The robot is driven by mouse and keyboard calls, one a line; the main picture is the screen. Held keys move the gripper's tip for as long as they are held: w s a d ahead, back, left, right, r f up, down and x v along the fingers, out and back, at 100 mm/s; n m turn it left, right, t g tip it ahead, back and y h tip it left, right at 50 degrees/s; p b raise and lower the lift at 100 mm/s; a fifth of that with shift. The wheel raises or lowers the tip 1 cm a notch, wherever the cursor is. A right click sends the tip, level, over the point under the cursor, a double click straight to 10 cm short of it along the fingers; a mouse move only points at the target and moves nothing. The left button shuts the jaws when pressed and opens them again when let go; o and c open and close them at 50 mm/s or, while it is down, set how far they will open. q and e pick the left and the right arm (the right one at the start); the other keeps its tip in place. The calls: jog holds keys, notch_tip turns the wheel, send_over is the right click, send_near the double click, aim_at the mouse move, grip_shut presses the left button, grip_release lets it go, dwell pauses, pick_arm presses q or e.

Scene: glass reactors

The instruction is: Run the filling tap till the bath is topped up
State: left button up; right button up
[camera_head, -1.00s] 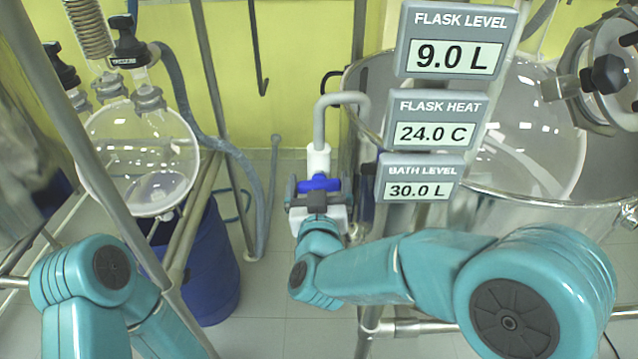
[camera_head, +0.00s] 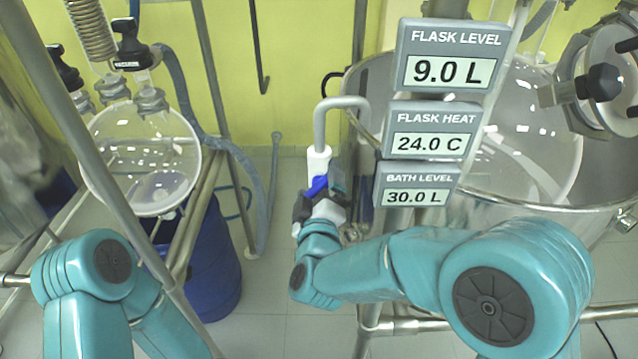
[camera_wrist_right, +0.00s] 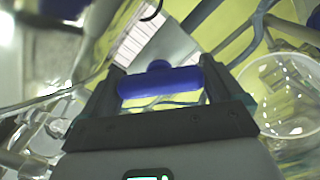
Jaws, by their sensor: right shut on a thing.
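The filling tap is a white body with a grey bent spout (camera_head: 340,103) that hooks over the bath's rim. Its blue handle (camera_head: 318,187) is turned at a slant. My right gripper (camera_head: 322,196) is shut on this handle, and in the right wrist view the blue handle (camera_wrist_right: 160,83) lies between the two fingers. The bath (camera_head: 560,190) is the large metal vessel around a glass flask at the right. The bath level display (camera_head: 417,186) reads 30.0 L. My left arm shows at lower left, but its gripper is not in view.
The flask level display (camera_head: 450,70) reads 9.0 L and the flask heat display (camera_head: 432,143) 24.0 C. A round glass flask (camera_head: 145,160) hangs at left above a blue drum (camera_head: 210,270). Metal frame poles stand between it and the tap.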

jog(key=shift+a+n, duration=0.1)
jog(key=shift+n, duration=0.5)
jog(key=o, duration=0.7)
jog(key=shift+s, duration=0.1)
jog(key=shift+s, duration=0.25)
jog(key=s+b, duration=0.2)
jog(key=s, duration=1.4)
